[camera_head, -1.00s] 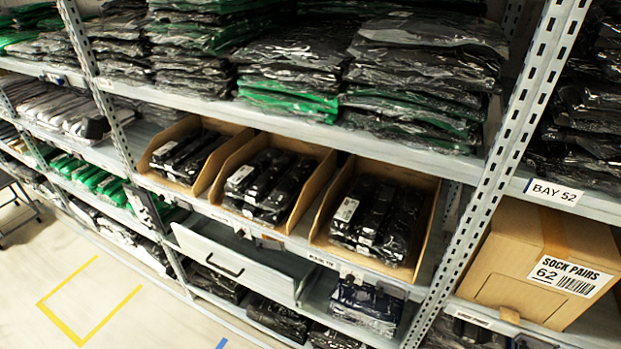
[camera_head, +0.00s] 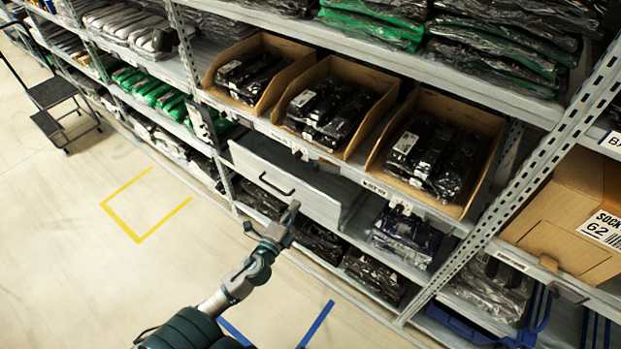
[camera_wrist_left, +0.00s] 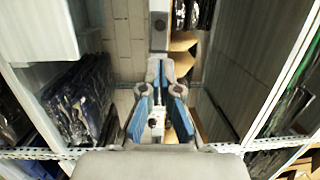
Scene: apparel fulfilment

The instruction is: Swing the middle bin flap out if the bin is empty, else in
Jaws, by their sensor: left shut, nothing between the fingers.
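Three open cardboard bins stand in a row on the shelf in the head view. The middle bin (camera_head: 362,147) holds several dark plastic-wrapped packs (camera_head: 333,112), so it is not empty. Small pale tags (camera_head: 300,153) sit at the shelf edge below the bins; I cannot tell which piece is the flap or which way it is swung. My left gripper (camera_head: 292,210) is shut and empty, in front of the shelving and below the middle bin, apart from it. Its blue-padded fingers also show in the left wrist view (camera_wrist_left: 156,112). My right gripper is not in view.
A grey drawer (camera_head: 310,195) with a black handle stands out below the bins, just above my left gripper. The left bin (camera_head: 288,78) and right bin (camera_head: 470,195) also hold dark packs. A sock carton (camera_head: 560,205) is at right. Floor at left is mostly clear.

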